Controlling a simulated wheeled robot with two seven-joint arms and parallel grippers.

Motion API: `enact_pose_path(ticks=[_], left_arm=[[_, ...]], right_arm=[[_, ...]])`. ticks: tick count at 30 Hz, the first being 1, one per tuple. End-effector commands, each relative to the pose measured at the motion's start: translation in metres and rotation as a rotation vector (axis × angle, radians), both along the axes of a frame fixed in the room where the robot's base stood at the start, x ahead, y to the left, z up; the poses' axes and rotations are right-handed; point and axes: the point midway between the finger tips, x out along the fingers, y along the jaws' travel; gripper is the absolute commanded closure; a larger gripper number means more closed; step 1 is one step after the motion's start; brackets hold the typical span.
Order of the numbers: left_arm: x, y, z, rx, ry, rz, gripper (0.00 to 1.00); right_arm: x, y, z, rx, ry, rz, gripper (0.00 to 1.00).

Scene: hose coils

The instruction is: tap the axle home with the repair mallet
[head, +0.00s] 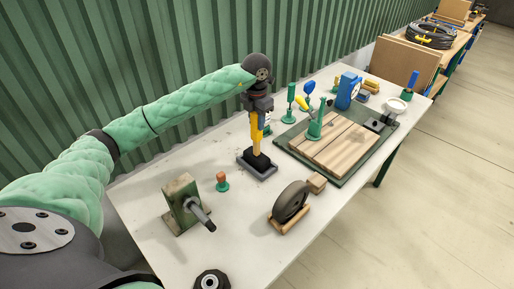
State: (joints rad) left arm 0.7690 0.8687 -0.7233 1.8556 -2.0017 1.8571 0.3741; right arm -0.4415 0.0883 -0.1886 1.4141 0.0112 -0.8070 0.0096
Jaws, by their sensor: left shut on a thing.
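My left gripper (258,106) points down over the bench and is shut on the upright handle of the repair mallet (257,143). The mallet has a yellow and wooden handle and a black head at the bottom. Its head is at a small dark grey tray (268,175); I cannot tell whether it rests there or is just clear of it. The axle (202,217) is a grey rod with a dark end, sticking out of a green and wooden block (181,204) at the bench's left. The mallet is apart from the axle, behind and to its right. My right gripper is not in view.
An orange-topped green peg (222,181) stands between block and tray. A dark wheel (291,201) sits in a wooden cradle in front. A slatted board on a green mat (283,140), several tools and a blue device (347,91) fill the right. A corrugated green wall runs behind.

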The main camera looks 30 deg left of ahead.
Motion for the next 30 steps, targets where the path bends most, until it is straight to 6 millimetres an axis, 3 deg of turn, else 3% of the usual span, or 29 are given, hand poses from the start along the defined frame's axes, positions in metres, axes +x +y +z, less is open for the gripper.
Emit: enact_pose_path(ticks=[30], left_arm=[[0.001, 0.000, 0.020, 0.000, -0.003, 0.000, 1.00]], right_arm=[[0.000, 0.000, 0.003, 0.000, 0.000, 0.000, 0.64]])
